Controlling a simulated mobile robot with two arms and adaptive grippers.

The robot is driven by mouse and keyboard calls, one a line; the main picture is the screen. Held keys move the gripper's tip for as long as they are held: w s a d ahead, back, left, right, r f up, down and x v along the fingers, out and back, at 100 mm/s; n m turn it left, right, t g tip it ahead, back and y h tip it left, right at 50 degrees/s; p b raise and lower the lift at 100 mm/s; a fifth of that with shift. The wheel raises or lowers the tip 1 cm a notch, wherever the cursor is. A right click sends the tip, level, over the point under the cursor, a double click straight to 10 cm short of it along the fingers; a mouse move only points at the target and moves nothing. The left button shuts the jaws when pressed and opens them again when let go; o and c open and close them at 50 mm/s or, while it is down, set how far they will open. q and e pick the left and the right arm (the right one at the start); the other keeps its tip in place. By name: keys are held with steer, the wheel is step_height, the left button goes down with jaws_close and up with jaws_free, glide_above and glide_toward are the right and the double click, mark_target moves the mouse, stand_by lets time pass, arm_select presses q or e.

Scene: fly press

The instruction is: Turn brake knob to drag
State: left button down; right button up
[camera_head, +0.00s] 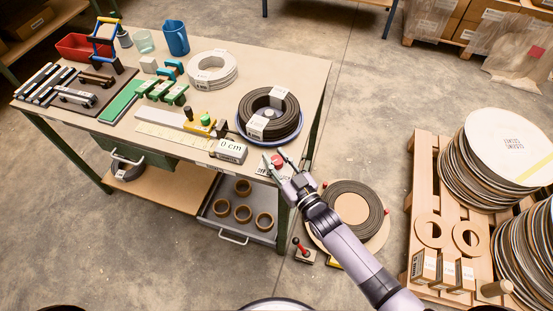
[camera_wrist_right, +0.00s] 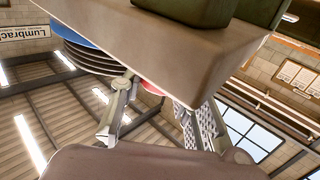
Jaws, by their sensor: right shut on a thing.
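The red brake knob (camera_head: 278,161) is at the front right corner of the workbench (camera_head: 290,80), beside a small lettered plate (camera_head: 266,173). My right gripper (camera_head: 279,160) reaches the knob from the lower right and is shut on it, one finger on each side. In the right wrist view, a small part of the red knob (camera_wrist_right: 152,88) shows between the fingers (camera_wrist_right: 155,104), below the bench edge. The rest is hidden, and which setting the knob points to cannot be read. My left gripper is not in view.
A dark coil (camera_head: 270,113) on a blue turntable sits close behind the knob. A display box reading 0 cm (camera_head: 231,150) stands to its left. On the floor are a flat coil (camera_head: 352,212) and a red-handled lever (camera_head: 302,250). A loaded pallet (camera_head: 422,180) stands right.

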steer(key=n+g+y, duration=0.1)
steer(key=n+g+y+b, duration=0.1)
steer(key=y, duration=0.1)
steer(key=shift+w+d+f+n, duration=0.1)
steer(key=shift+d+f+n, duration=0.05)
steer(key=shift+n, duration=0.15)
steer(key=n+g+y+b, duration=0.2)
steer(key=g, duration=0.1)
steer(key=shift+f+b, duration=0.1)
steer(key=shift+b, duration=0.3)
steer(key=n+g+y+b, duration=0.2)
steer(key=g, duration=0.1)
steer(key=shift+n, duration=0.3)
steer(key=shift+r+n+g+b, duration=0.2)
steer(key=shift+n+g+b, duration=0.1)
steer(key=shift+g+b, duration=0.3)
steer(key=shift+y, duration=0.3)
steer(key=o, duration=1.2)
